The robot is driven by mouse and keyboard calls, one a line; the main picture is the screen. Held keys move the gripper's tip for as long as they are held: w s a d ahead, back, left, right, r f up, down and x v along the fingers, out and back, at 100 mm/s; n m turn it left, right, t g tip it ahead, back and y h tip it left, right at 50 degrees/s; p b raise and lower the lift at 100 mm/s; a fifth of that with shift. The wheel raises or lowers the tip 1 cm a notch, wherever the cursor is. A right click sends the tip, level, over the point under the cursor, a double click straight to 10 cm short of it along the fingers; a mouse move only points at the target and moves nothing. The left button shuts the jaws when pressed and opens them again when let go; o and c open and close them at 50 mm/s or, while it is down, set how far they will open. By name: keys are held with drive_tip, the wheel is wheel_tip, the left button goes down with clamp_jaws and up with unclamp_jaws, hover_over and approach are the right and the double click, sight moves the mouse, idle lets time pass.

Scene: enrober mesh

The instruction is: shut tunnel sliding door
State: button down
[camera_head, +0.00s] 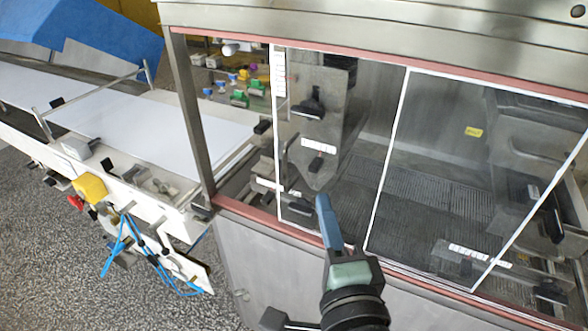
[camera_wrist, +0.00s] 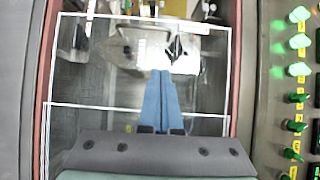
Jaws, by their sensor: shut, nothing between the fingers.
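The tunnel sliding door is a clear panel with white edges (camera_head: 402,95), set between pinkish-red rails (camera_head: 430,80) on the metal tunnel housing. Its left edge (camera_head: 279,150) stands well to the right of the left metal post (camera_head: 193,120), so a gap is open between them. A second white-edged clear panel (camera_head: 470,190) lies to the right. The white edges also show in the wrist view (camera_wrist: 140,107). My gripper (camera_head: 322,200) has blue fingers, shut and empty, in front of the lower part of the left panel. The fingers also show in the wrist view (camera_wrist: 161,76). I cannot tell whether they touch the panel.
A white conveyor belt (camera_head: 110,110) enters at the left, with a blue cover (camera_head: 90,35) above it. Blue cables (camera_head: 150,258) hang from its side. In the wrist view, a panel of green knobs (camera_wrist: 298,70) is at the right. The speckled floor is clear at the lower left.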

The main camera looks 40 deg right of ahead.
drive_tip(key=w+d+p, duration=0.3)
drive_tip(key=w, duration=0.6)
drive_tip(key=shift+w, duration=0.4)
drive_tip(key=shift+w, duration=0.15)
drive_tip(key=w+a+b, duration=0.4)
drive_tip(key=w+b, duration=0.2)
drive_tip(key=w, duration=0.3)
drive_tip(key=w+a+b, duration=0.3)
drive_tip(key=w+b, duration=0.3)
drive_tip(key=w, duration=0.3)
drive_tip(key=shift+a+b, duration=0.35)
drive_tip(key=shift+b, duration=0.05)
